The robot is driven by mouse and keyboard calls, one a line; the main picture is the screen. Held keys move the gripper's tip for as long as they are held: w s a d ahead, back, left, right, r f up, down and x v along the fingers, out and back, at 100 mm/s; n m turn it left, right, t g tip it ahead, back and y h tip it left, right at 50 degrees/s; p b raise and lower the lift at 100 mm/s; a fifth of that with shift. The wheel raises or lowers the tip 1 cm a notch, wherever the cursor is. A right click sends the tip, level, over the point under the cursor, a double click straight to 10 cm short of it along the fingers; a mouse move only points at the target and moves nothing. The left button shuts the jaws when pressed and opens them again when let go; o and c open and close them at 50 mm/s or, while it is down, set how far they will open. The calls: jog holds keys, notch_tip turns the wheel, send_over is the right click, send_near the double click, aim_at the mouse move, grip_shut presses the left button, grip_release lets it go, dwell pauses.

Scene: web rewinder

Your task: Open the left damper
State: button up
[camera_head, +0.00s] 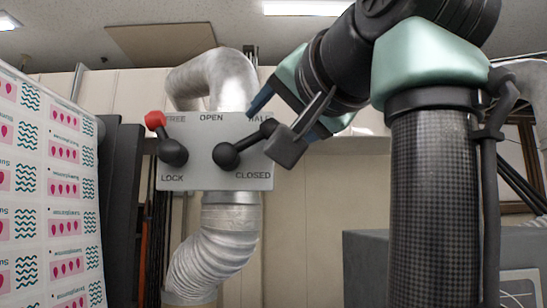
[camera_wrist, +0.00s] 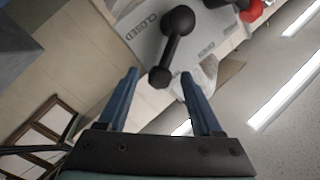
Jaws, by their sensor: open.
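One damper plate (camera_head: 205,182) is in view, grey and fixed on a silver duct, marked OPEN, HALF and CLOSED, with FREE and LOCK at its left. The black damper lever (camera_head: 226,155) points up and right, between HALF and CLOSED; its knob shows in the wrist view (camera_wrist: 160,77). A smaller lock lever with a red tip (camera_head: 155,120) points up-left toward FREE. My gripper (camera_head: 274,125) is open at the plate's right edge. In the wrist view its blue fingers (camera_wrist: 160,75) appear either side of the knob. I cannot tell whether they touch it.
The silver duct (camera_head: 215,245) runs above and below the plate. A printed web with pink and teal patterns (camera_head: 45,190) stands at the left, with a dark machine frame (camera_head: 120,210) beside it. A grey cabinet (camera_head: 365,265) stands at the lower right. Beige wall lies behind.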

jog(key=shift+w, duration=0.2)
grip_shut()
dwell(0.3)
dwell(1.1)
